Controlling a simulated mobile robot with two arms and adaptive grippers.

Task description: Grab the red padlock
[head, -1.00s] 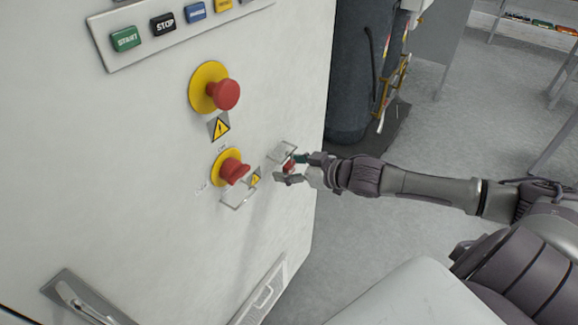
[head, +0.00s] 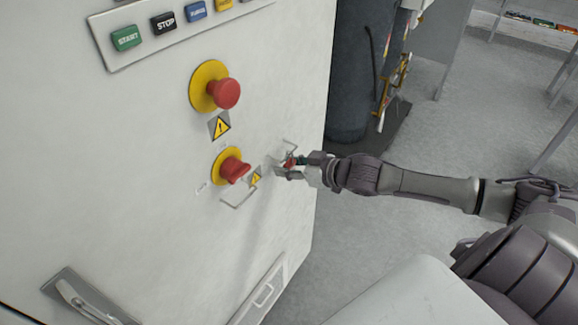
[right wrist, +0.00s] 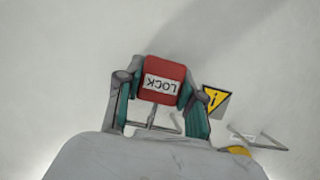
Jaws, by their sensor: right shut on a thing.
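The red padlock (right wrist: 162,81) carries a white "LOCK" label and sits between the two fingers of my right gripper (right wrist: 160,98) in the right wrist view. The fingers touch it on both sides. In the head view the padlock (head: 289,163) is a small red patch, partly hidden by my right gripper (head: 291,167), close to the white cabinet panel. A thin metal bracket (head: 288,145) on the panel is just beside it. I cannot tell whether the padlock still touches the bracket. My left gripper is not in view.
The white cabinet (head: 120,190) bears a red emergency button (head: 225,93), a red rotary switch (head: 234,170) on a yellow disc and a second bracket (head: 238,200). A dark cylinder (head: 352,70) stands behind at the right. Grey floor lies open right of the cabinet.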

